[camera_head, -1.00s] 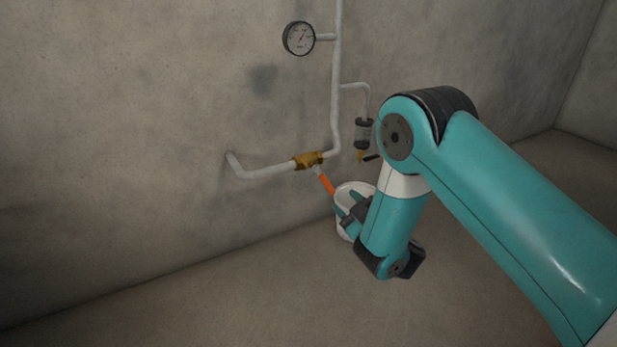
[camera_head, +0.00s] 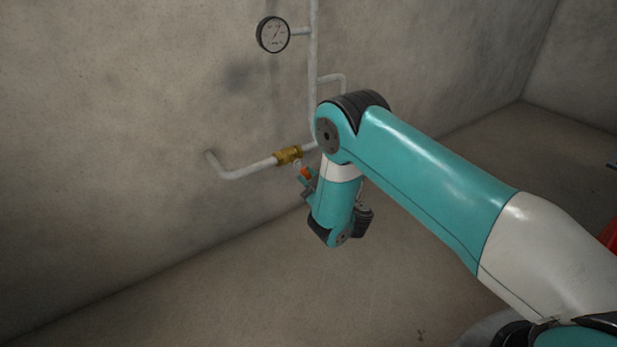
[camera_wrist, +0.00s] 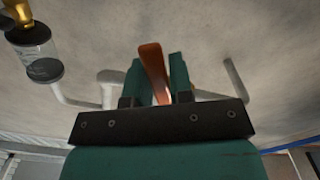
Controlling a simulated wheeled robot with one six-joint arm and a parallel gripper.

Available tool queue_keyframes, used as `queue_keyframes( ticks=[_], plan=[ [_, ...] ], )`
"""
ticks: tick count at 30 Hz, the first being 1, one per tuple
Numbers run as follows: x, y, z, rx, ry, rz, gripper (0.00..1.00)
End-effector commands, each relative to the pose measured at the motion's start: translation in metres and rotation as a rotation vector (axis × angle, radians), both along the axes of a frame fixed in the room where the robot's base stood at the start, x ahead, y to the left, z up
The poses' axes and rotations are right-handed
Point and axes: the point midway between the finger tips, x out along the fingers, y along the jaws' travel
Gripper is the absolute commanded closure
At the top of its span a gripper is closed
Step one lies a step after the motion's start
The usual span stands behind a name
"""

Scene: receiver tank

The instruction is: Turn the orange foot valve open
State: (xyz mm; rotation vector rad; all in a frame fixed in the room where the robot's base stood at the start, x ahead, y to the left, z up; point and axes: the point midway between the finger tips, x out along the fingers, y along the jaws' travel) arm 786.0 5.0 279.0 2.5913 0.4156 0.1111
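The brass valve (camera_head: 288,155) sits on the low white pipe along the wall. Its orange handle (camera_head: 306,173) slants down and to the right, its lower part hidden by my gripper (camera_head: 308,186). In the wrist view the orange handle (camera_wrist: 152,68) stands between the two teal fingers of my gripper (camera_wrist: 158,72). The fingers are apart, with a light gap showing between the handle and the left finger low down. The handle's upper part is close to the left finger and its lower part close to the right one. Contact is not clear.
A round gauge (camera_head: 273,34) hangs on the upright white pipe (camera_head: 313,70). A clear cylinder (camera_wrist: 36,55) with a brass fitting (camera_wrist: 17,12) is at the upper left in the wrist view. The concrete wall is close behind the valve. The floor left of my arm is clear.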

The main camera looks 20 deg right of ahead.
Motion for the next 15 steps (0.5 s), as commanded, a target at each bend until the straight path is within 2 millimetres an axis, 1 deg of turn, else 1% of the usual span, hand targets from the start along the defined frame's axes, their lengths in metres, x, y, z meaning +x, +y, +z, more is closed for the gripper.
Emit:
queue_keyframes(
  ticks=[1, 2, 3, 11, 15],
  plan=[
    [0.0000, -0.0002, 0.0000, 0.000, 0.000, 0.000, 0.91],
    [0.0000, -0.0003, 0.0001, 0.000, 0.000, 0.000, 0.98],
    [0.0000, -0.0006, 0.0001, 0.000, 0.000, 0.000, 1.00],
    [-0.0003, -0.0023, 0.0013, -0.009, -0.002, -0.001, 1.00],
    [-0.0004, -0.0053, 0.0048, -0.044, -0.012, -0.002, 1.00]
  ],
)
